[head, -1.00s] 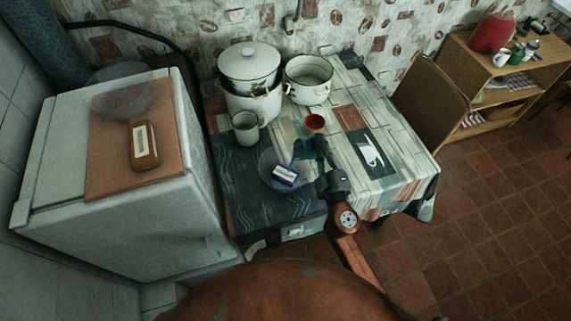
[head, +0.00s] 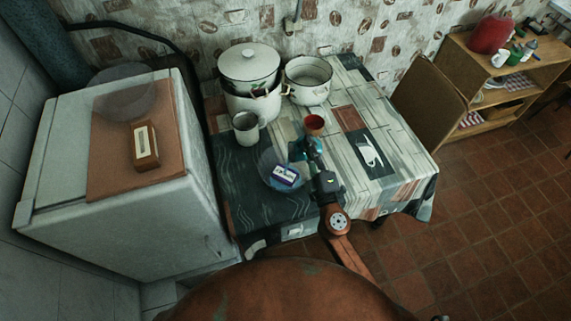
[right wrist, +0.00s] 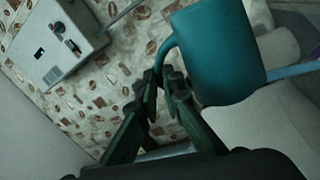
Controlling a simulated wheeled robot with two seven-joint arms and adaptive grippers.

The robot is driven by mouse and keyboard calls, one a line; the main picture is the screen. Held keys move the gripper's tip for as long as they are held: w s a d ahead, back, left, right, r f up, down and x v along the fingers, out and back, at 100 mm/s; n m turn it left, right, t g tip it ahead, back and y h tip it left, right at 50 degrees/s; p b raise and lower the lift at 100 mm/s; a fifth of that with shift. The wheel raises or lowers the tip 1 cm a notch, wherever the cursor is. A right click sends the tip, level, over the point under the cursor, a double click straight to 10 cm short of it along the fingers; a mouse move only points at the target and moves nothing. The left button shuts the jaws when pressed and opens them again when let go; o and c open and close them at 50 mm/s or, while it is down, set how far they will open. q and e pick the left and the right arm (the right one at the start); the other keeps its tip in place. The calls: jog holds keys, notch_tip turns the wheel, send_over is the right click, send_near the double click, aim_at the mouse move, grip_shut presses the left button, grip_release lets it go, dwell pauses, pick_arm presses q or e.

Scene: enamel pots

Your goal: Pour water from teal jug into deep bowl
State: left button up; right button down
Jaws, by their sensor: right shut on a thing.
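The teal jug (right wrist: 212,55) fills the upper right of the right wrist view. My right gripper (right wrist: 165,80) is shut on its handle. In the head view the jug (head: 299,149) is a small teal shape above the table, partly hidden by my right gripper (head: 308,150). A clear glass bowl (head: 266,166) is just left of the gripper, around or over a small blue-and-white box. Another clear bowl (head: 112,78) is on the white cabinet. I cannot tell which is the deep bowl, nor see water in the jug. My left gripper is not in view.
A red cup (head: 314,123) stands just beyond the gripper. A white mug (head: 245,127), a lidded pot stack (head: 250,65) and an open white pot (head: 309,92) stand behind. The table's right side (head: 395,175) is clear. A brown block (head: 145,145) lies on the cabinet.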

aim_at(318, 143)
jog(key=shift+s+a+r+n+y+p, duration=0.2)
jog(key=shift+a+r+n+p, duration=0.1)
jog(key=shift+a+n, duration=0.35)
jog(key=shift+s+a+r+n+y+p, duration=0.1)
jog(key=shift+a+r+n+y+p, duration=0.25)
jog(key=shift+n, duration=0.5)
jog(key=shift+d+f+b, duration=0.15)
jog(key=shift+f+b, duration=0.15)
jog(key=d+m, duration=0.1)
jog(key=w+d+f+m+h+b, duration=0.1)
jog(key=d+m, duration=0.1)
jog(key=d+f+m+h+b, duration=0.1)
jog(key=shift+w+d+m, duration=0.25)
jog(key=shift+m, duration=0.15)
jog(key=shift+w+d+r+m, duration=0.1)
jog(key=shift+d+r+m, duration=0.05)
jog(key=shift+r+m, duration=0.15)
jog(key=shift+d+r+m+p, duration=0.2)
jog(key=shift+d+m+p, duration=0.1)
jog(key=shift+m, duration=0.4)
jog(key=w+d+f+m+h+p, duration=0.1)
jog(key=d+f+m+p, duration=0.1)
jog(key=m, duration=0.5)
jog(key=w+d+f+m+g+h+p, duration=0.1)
jog(key=w+d+f+m+p, duration=0.1)
jog(key=d+m+p, duration=0.3)
jog(key=shift+d+f+m+g, duration=0.3)
jog(key=shift+d+f+m, duration=0.45)
jog(key=shift+d+m, duration=0.25)
